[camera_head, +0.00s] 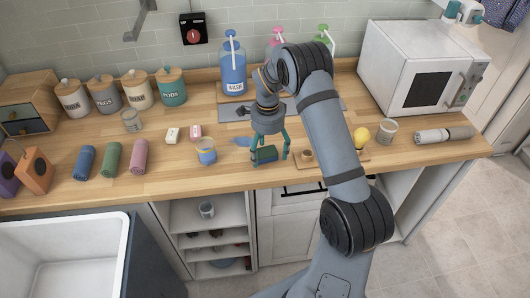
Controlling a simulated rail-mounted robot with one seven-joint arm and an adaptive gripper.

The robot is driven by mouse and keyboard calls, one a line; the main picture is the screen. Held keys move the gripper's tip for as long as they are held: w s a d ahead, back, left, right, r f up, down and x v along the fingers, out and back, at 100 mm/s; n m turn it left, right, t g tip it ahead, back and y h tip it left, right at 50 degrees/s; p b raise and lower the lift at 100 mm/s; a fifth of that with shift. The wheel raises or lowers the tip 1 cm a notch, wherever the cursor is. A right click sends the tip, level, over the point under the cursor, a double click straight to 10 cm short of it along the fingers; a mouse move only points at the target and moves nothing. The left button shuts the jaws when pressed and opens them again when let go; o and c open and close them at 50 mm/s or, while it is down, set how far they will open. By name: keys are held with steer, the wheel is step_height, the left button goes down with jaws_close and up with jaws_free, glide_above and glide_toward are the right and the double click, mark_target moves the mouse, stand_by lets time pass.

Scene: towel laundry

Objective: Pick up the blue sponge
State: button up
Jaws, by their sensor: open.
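Which of these two is the blue sponge is not clear at this size.
A cup with blue and yellow (206,152) stands left of the gripper. Rolled towels (112,160) lie farther left. A blue bottle (233,70) and a grey mat (240,112) are behind. A small tray (306,168) lies right of the gripper. A microwave (420,72) stands at right.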

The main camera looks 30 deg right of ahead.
mark_target(267, 153)
steer(key=shift+w+f, duration=0.1)
steer(key=shift+f, duration=0.1)
steer(key=shift+c, duration=1.3)
steer(key=c, duration=0.5)
steer(key=shift+c, duration=0.2)
steer(key=shift+r, duration=0.1)
steer(key=shift+w+r+b, duration=0.1)
steer(key=shift+r+b, duration=0.25)
steer(key=shift+r, duration=0.05)
step_height(267, 153, up, 2)
steer(key=shift+r+b, duration=0.25)
steer(key=shift+b, duration=0.35)
steer(key=s+d+r+b, duration=0.1)
steer(key=s+d+r, duration=0.1)
steer(key=s, duration=0.1)
steer(key=s+d+r+b, duration=0.1)
steer(key=s+d+r, duration=0.2)
steer(key=s+d+r+b, duration=0.1)
steer(key=s+d+r, duration=0.1)
steer(key=s, duration=0.1)
steer(key=shift+d+r, duration=0.3)
steer(key=shift+d, duration=0.05)
